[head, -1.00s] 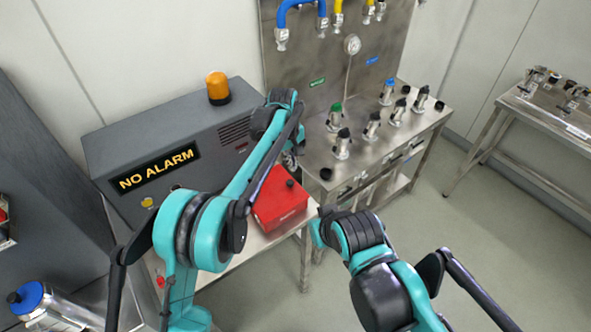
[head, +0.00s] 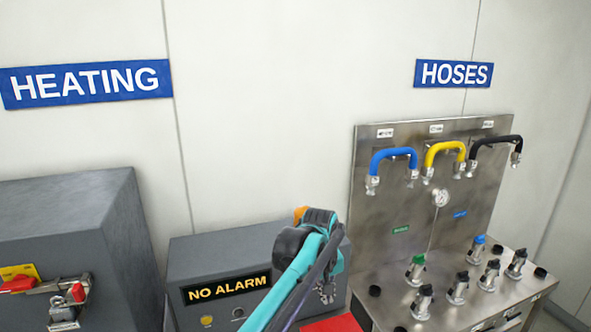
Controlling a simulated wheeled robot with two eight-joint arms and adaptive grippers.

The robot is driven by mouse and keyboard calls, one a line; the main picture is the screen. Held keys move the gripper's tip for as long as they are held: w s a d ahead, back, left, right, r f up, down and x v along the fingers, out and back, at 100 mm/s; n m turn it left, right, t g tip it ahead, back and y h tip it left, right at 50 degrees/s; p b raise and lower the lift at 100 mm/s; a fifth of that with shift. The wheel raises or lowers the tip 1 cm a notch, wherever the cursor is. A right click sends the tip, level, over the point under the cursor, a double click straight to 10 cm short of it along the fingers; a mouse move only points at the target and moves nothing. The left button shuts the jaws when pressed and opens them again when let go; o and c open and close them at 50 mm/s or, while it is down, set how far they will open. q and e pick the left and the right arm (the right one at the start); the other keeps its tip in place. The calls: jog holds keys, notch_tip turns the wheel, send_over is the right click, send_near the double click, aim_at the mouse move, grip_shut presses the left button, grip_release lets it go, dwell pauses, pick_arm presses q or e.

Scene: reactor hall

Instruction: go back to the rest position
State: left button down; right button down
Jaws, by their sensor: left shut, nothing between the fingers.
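My left arm comes up from the bottom of the head view, teal and black, and reaches in front of the grey alarm box. My left gripper (head: 326,291) hangs at the arm's far end, small and partly hidden by the arm. It is shut and empty, in front of the right part of the alarm box and above a red box (head: 332,324). Only the top edge of the red box shows. My right gripper is out of view.
The grey alarm box (head: 205,262) reads NO ALARM. To the right, a steel hose panel (head: 375,225) carries blue, yellow and black hoses above a bench (head: 390,310) with several capped fittings. A dark grey heating cabinet (head: 75,225) stands at left.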

pick_arm(q)
jog(key=s+a+f+m+t+b, duration=0.1)
jog(key=s+a+f+b, duration=0.15)
jog(key=s+a, duration=0.5)
jog(key=s+a+f+t+b, duration=0.25)
jog(key=s+a, duration=0.25)
jog(key=a, duration=0.5)
jog(key=s+a+f+m+t+y+b, duration=0.1)
jog(key=s+a+f+b, duration=0.3)
jog(key=s+a+f, duration=0.5)
jog(key=s+f, duration=0.2)
jog(key=s, duration=0.1)
jog(key=shift+s+a+m, duration=0.15)
jog(key=shift+s+m, duration=0.05)
jog(key=shift+m, duration=0.2)
jog(key=shift+t, duration=0.35)
